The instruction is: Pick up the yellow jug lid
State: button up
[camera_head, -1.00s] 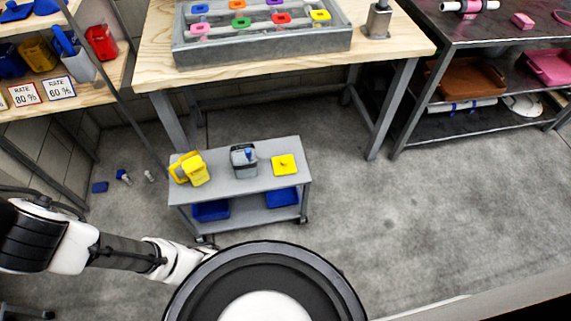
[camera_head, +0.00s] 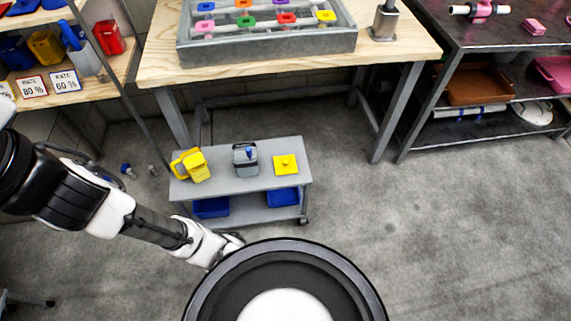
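The yellow jug lid (camera_head: 286,164) is a flat square piece with a small knob, lying on the right part of the grey cart's top shelf (camera_head: 225,182). A yellow jug (camera_head: 190,165) stands at the left end of the same shelf. A grey container (camera_head: 245,159) with a blue part on top stands between them. My gripper (camera_head: 232,241) is at the end of my white and black arm, low in the picture, in front of the cart and apart from the lid. It is small and partly hidden by my own round body part, so its fingers cannot be made out.
Blue bins (camera_head: 211,207) sit on the cart's lower shelf. A wooden workbench (camera_head: 400,45) with a grey tray (camera_head: 345,39) of coloured pieces stands behind. Shelving with bins is at the left, and a dark metal rack (camera_head: 450,113) at the right. The floor right of the cart is clear.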

aim_at(286, 165)
jog(key=u, duration=0.75)
jog(key=z, duration=0.75)
jog(key=i+j+z, duration=0.15)
jog(key=j+z, duration=0.2)
jog(key=j, duration=0.4)
jog(key=j+z, duration=0.4)
jog(key=j, duration=0.35)
jog(key=i+j+z, duration=0.15)
jog(key=i+j, duration=0.2)
jog(key=i, duration=0.2)
